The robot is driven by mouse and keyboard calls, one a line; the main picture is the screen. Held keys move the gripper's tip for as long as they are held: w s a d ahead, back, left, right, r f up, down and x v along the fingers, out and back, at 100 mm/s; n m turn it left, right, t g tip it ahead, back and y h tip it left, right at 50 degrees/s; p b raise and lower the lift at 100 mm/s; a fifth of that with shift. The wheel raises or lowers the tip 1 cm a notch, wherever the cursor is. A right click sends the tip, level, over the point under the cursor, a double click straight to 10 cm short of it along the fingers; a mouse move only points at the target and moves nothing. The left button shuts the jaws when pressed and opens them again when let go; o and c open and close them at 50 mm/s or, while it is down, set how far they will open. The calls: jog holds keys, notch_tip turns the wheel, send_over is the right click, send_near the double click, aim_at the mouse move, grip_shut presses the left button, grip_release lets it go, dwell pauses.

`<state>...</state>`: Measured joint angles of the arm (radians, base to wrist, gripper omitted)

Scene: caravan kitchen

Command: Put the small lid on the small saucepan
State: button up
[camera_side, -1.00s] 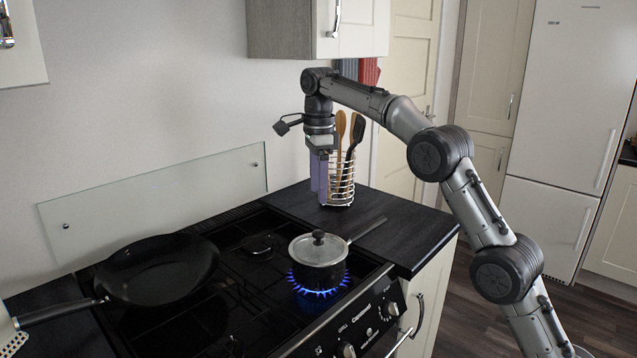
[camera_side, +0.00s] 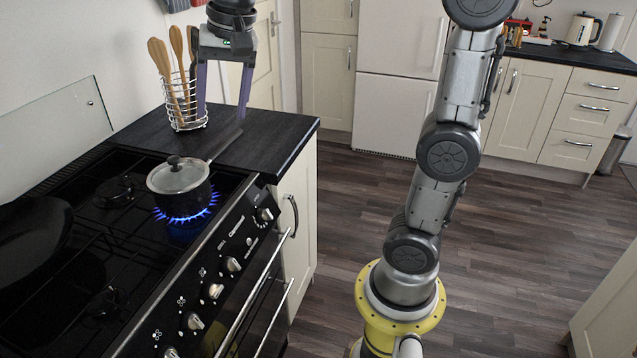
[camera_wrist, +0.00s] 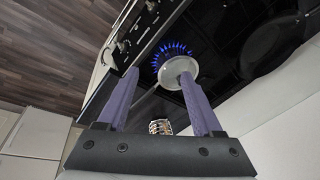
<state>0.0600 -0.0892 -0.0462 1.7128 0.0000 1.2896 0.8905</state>
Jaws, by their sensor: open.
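The small saucepan (camera_side: 183,200) is dark and stands over a lit blue burner, its handle pointing back right to the worktop. The small lid (camera_side: 180,175), glass with a metal rim and a black knob, lies on top of it and looks level. In the wrist view the lid (camera_wrist: 182,71) is a pale disc over the blue flame, ahead of the fingers; the pan is mostly hidden under it. My gripper (camera_side: 222,114) is open and empty, purple fingers pointing down above the worktop, behind and to the right of the saucepan. The lid is apart from the fingers.
A wire holder (camera_side: 186,112) with wooden utensils stands on the worktop (camera_side: 265,133), just left of my gripper. A dark frying pan (camera_side: 30,235) is on the hob's left. Blue flames (camera_side: 190,217) burn around the saucepan's base. The worktop's right part is clear.

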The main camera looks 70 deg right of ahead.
jog(key=s+a+f+n+t, duration=0.1)
jog(key=s+f+n, duration=0.4)
jog(key=s, duration=0.3)
jog(key=s+a+f+n+t, duration=0.1)
jog(key=s+f+n, duration=0.4)
jog(key=s, duration=0.4)
jog(key=shift+s+f+n, duration=0.15)
jog(key=shift+f+n, duration=0.25)
jog(key=shift+f, duration=0.3)
